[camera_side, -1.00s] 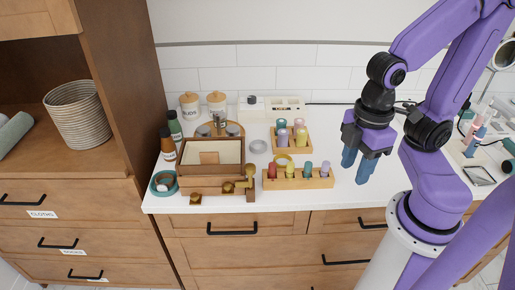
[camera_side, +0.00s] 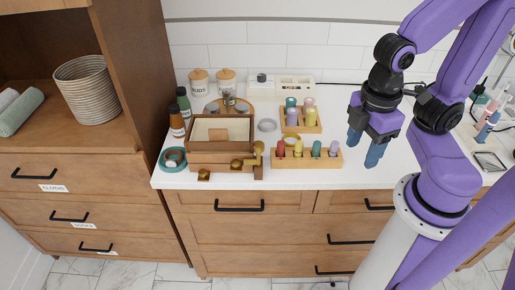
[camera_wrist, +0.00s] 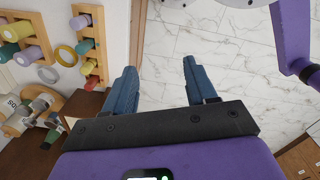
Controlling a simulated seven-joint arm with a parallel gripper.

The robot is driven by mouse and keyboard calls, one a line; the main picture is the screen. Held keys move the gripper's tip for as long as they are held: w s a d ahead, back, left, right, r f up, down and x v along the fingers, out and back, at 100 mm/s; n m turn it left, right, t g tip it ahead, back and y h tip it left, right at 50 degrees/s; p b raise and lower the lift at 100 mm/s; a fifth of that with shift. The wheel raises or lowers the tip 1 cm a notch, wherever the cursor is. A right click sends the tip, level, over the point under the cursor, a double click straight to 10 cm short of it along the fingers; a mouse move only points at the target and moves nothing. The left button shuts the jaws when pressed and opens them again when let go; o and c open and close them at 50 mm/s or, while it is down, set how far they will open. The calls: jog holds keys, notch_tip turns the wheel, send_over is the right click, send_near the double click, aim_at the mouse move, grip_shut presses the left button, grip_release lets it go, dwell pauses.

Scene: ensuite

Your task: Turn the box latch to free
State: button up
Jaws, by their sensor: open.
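The wooden box (camera_side: 206,158) stands at the left part of the white counter, with a pale panel in its top. A brass latch knob (camera_side: 258,149) sits at its front right corner, with a wooden piece below it. Smaller brass pieces (camera_side: 236,164) show along its front; how the latch parts connect is too small to tell. My gripper (camera_side: 362,154) is open and empty, well to the right of the box, near the counter's front edge. In the wrist view the blue fingers (camera_wrist: 158,65) are spread apart over the marble floor, with nothing between them.
A peg rack (camera_side: 307,159) with several coloured pegs stands between the box and my gripper; another rack (camera_side: 300,123) is behind it. A teal tape roll (camera_side: 173,159) and dark bottles (camera_side: 177,121) stand left of the box. A grey ring (camera_side: 267,125) lies behind.

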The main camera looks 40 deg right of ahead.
jog(key=w+a+f+n+t+h, duration=0.4)
jog(key=w+a+f+n+h, duration=0.15)
jog(key=n+h, duration=0.2)
jog(key=n+t+h, duration=0.1)
jog(key=n+t, duration=0.9)
jog(key=t, duration=0.2)
send_near(260, 151)
jog(key=shift+m, duration=0.25)
jog(key=x, duration=1)
jog(key=shift+s, duration=0.1)
grip_shut()
